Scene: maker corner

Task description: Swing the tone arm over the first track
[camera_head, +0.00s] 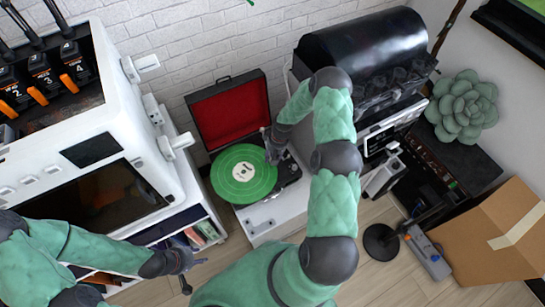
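A record player with an open red-lined lid (230,110) stands on a white cabinet in the middle of the head view. A green record (232,187) with a pale label lies flat on it. My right gripper (272,152) is low over the player, at the right edge of the record. The tone arm cannot be made out; the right gripper and arm cover that side. The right fingers are small and dark, so their opening is unclear. My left gripper (192,272) is at the lower left, below the player, with its fingers spread and empty.
A large white machine (140,130) stands left of the player. A black-hooded machine (365,45) stands behind my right arm. A cardboard box (490,240), a black-based stand (380,241) and a succulent (463,107) are at the right. Wooden floor shows at the bottom.

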